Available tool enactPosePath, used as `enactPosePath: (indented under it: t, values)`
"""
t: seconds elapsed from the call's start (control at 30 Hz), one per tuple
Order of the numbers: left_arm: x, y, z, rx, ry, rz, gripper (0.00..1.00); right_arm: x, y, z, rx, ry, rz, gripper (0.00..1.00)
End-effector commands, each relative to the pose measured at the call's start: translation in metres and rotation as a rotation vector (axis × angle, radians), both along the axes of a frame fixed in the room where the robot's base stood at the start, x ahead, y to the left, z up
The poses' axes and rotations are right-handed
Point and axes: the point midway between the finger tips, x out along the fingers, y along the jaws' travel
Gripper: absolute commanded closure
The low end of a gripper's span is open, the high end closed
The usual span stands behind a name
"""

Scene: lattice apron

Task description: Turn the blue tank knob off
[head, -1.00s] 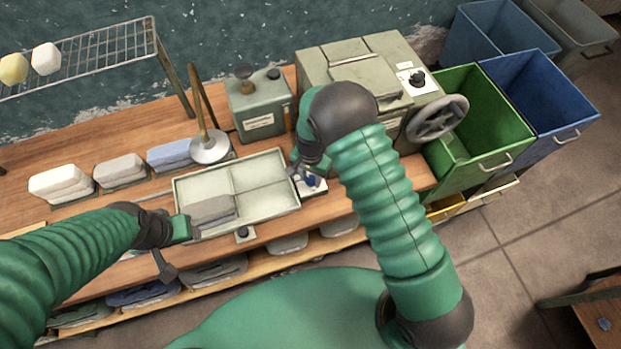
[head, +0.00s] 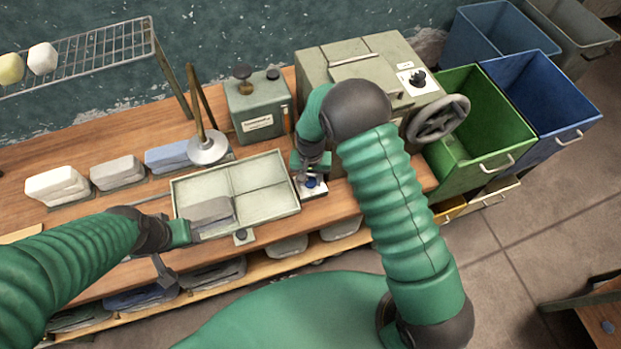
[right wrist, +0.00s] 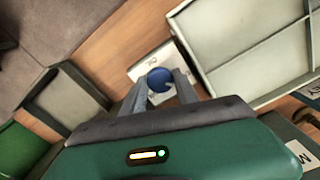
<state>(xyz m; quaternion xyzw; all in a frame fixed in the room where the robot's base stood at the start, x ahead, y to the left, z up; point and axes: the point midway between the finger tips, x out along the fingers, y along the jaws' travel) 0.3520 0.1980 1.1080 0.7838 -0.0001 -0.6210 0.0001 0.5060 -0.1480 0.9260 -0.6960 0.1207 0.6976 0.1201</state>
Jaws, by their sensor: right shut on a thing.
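The blue knob (right wrist: 160,80) is round and sits on a small white plate (right wrist: 148,68) beside the tray. In the head view the knob (head: 311,183) shows just below my right gripper (head: 311,178), which partly covers it. In the right wrist view the gripper's two fingers (right wrist: 162,90) stand on either side of the knob, and they are shut on it. The plate's lettering is too small to read surely. My left gripper (head: 184,233) is at the near left corner of the tray by a grey stack; its fingers do not show clearly.
The pale divided tray (head: 262,208) lies left of the knob with a grey stack (head: 207,213) in it. A grey-green tank (head: 259,110) and a large machine with a handwheel (head: 437,118) stand behind. Green (head: 485,145) and blue bins (head: 545,100) are at the right.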

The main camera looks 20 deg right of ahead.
Motion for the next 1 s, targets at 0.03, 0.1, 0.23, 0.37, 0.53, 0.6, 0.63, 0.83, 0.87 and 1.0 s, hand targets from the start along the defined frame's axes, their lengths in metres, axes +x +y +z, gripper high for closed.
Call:
enactPosePath:
  t: [0.03, 0.1, 0.23, 0.37, 0.53, 0.6, 0.63, 0.83, 0.87, 1.0]
  values:
    - [0.000, 0.000, 0.001, 0.000, 0.000, 0.000, 0.48, 0.006, 0.000, 0.004, 0.000, -0.017, -0.001, 1.00]
    - [0.000, 0.000, 0.001, 0.000, 0.000, 0.000, 0.48, 0.006, 0.000, 0.004, 0.000, -0.017, -0.001, 1.00]
    - [0.000, 0.000, 0.001, 0.000, 0.000, 0.000, 0.48, 0.006, 0.000, 0.004, 0.000, -0.017, -0.001, 0.60]
    - [0.000, 0.000, 0.000, 0.000, 0.000, 0.000, 0.48, 0.005, 0.000, 0.003, 0.000, -0.013, -0.001, 0.43]
    - [0.000, 0.000, 0.000, 0.000, 0.000, 0.000, 0.48, 0.003, 0.000, 0.002, 0.000, -0.008, -0.001, 0.42]
    - [0.000, 0.000, 0.000, 0.000, 0.000, 0.000, 0.48, 0.002, 0.000, 0.001, 0.000, -0.006, -0.001, 0.42]
    - [0.000, 0.000, 0.000, 0.000, 0.000, 0.000, 0.48, 0.002, 0.000, 0.001, 0.000, -0.006, -0.001, 0.42]
    - [0.000, 0.000, -0.005, 0.000, 0.000, 0.000, 0.48, 0.003, 0.000, 0.021, 0.001, -0.010, -0.001, 0.42]
    - [0.000, 0.000, -0.007, 0.000, 0.000, 0.000, 0.48, 0.003, 0.000, 0.027, 0.000, -0.011, -0.001, 0.42]
    - [0.000, 0.000, -0.014, 0.000, 0.000, 0.000, 0.48, 0.004, 0.001, 0.067, 0.002, -0.013, -0.001, 0.42]
